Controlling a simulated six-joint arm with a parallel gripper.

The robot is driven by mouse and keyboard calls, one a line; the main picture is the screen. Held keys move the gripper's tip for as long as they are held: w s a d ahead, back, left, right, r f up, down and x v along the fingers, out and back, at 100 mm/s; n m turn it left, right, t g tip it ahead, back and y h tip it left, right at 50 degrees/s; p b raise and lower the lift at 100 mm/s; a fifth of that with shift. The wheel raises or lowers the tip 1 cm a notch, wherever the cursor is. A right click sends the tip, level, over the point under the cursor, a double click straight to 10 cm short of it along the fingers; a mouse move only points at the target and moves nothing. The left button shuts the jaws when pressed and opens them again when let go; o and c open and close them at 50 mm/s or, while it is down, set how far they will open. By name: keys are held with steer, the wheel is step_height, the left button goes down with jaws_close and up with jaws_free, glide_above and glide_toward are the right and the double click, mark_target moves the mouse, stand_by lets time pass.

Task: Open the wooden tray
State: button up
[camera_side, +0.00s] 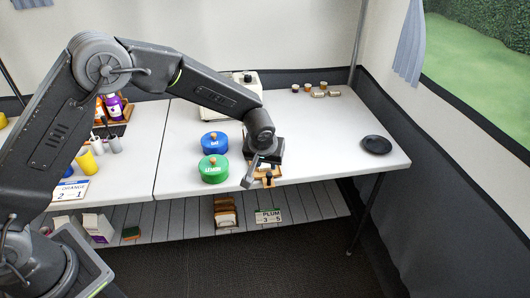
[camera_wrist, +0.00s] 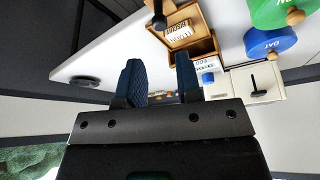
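The wooden tray (camera_side: 277,173) is at the front edge of the white table in the side view, partly hidden behind my gripper (camera_side: 262,168). In the wrist view the tray (camera_wrist: 205,46) is a small brown box with raised walls and a printed label inside. A dark round-ended knob (camera_wrist: 159,22) stands at its left side in that view. My gripper (camera_wrist: 160,80) has its two blue-padded fingers apart, with nothing between them. The fingertips point toward the tray's side of the wrist view, and I see no contact. How far the tray is open is hard to tell.
A green lidded tin (camera_side: 213,170) and a blue one (camera_side: 214,144) stand left of the tray. A white appliance (camera_side: 245,80) is behind. A black round dish (camera_side: 376,145) lies at the right. The table between tray and dish is clear. A slatted shelf (camera_side: 180,221) runs below.

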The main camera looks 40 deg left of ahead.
steer(key=shift+v, duration=2.6)
steer(key=s+a+r+m, duration=0.1)
steer(key=s+a+r, duration=0.3)
steer(key=s+r, duration=0.35)
steer(key=s+a+r+m, duration=0.1)
steer(key=s+a+r, duration=0.4)
steer(key=r, duration=0.4)
steer(key=s+a+r+m+t+h, duration=0.1)
steer(key=s+m, duration=0.1)
steer(key=s, duration=1.6)
steer(key=shift+m+h, duration=0.3)
steer(key=shift+h, duration=0.1)
